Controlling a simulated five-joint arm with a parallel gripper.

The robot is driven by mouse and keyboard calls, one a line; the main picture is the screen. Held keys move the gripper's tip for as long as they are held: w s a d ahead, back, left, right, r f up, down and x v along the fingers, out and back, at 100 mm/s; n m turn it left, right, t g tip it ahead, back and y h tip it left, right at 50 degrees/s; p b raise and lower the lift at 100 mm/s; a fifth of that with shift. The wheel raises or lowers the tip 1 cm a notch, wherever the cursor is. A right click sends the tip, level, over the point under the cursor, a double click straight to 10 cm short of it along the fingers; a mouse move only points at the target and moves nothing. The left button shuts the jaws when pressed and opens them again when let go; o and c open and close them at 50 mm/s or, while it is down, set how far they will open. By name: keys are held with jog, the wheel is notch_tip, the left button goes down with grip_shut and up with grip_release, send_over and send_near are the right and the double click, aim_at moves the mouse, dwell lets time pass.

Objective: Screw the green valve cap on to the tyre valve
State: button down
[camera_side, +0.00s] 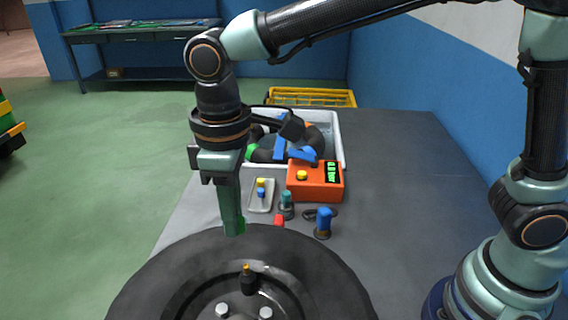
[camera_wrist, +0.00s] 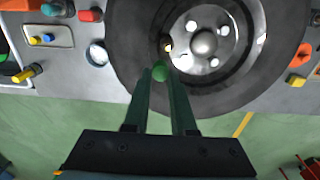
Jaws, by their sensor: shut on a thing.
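The green valve cap (camera_wrist: 159,73) is between the fingertips of my gripper (camera_wrist: 160,76) in the wrist view, and the gripper is shut on it. In the side view my gripper (camera_side: 235,228) points down above the far edge of the black tyre (camera_side: 140,280); the cap is mostly hidden by the fingers there. The tyre valve (camera_side: 249,280) stands upright on the wheel with a brass-coloured tip, nearer the camera than the gripper. In the wrist view the valve (camera_wrist: 166,44) lies a little above the cap in the picture, apart from it.
A small white tray (camera_side: 268,207) holds yellow and blue caps. An orange box (camera_side: 304,190) with a green display, a teal bottle (camera_side: 286,202), a red piece (camera_side: 279,220) and a blue-topped piece (camera_side: 324,222) stand behind the tyre.

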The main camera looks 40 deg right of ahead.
jog(key=shift+s+a+f, duration=0.1)
jog(key=shift+s+f, duration=0.1)
jog(key=shift+f, duration=0.7)
jog(key=shift+s+a+f, duration=0.1)
jog(key=shift+s+f, duration=0.15)
jog(key=shift+f, duration=0.7)
jog(key=shift+s+f, duration=0.2)
jog(key=shift+f, duration=0.7)
jog(key=shift+f, duration=1.3)
dwell(0.9)
